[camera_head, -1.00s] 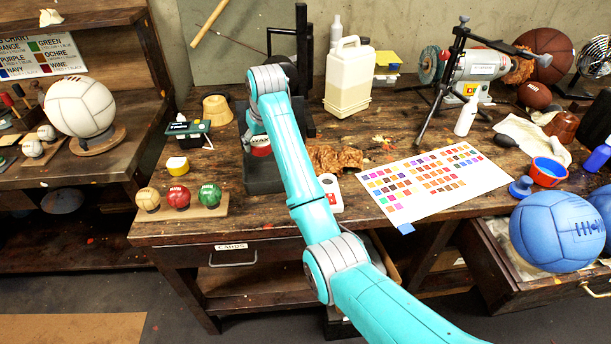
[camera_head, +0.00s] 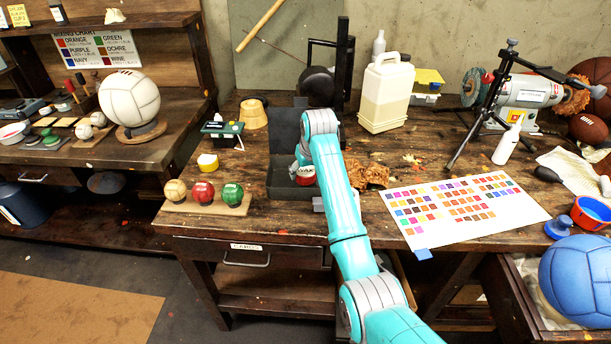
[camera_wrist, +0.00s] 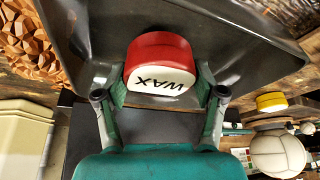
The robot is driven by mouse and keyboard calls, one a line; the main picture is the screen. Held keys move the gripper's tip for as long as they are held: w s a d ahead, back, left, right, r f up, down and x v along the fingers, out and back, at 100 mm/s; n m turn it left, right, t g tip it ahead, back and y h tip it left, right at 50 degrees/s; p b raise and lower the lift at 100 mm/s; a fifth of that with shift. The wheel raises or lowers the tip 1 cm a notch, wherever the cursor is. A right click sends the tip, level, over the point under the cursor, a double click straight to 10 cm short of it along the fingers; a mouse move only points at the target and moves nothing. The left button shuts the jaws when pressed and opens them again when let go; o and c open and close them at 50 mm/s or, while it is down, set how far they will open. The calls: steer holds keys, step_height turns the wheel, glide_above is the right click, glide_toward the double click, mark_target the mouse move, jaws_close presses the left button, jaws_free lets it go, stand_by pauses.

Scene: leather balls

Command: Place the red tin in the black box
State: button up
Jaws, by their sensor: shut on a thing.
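The red tin (camera_wrist: 160,60), with a white label reading WAX, sits between the fingers of my gripper (camera_wrist: 160,98) in the wrist view. My gripper is shut on it. In the head view the red tin (camera_head: 305,177) shows at the end of my arm, within the outline of the open black box (camera_head: 280,190). The black box's dark interior (camera_wrist: 225,35) surrounds the tin in the wrist view. Its lid stands up at the back. My arm hides the right part of the box. I cannot tell whether the tin touches the box floor.
A board with three small balls (camera_head: 204,204) lies left of the box. A yellow tin (camera_head: 208,162) and a green-topped stand (camera_head: 222,131) are behind it. Brown scraps (camera_head: 370,174), a colour chart (camera_head: 460,208) and a jug (camera_head: 386,95) are to the right.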

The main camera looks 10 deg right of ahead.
steer(key=shift+f, duration=0.9)
steer(key=shift+f, duration=0.15)
steer(key=o, duration=1.2)
steer(key=v, duration=1.2)
steer(key=shift+a, duration=0.1)
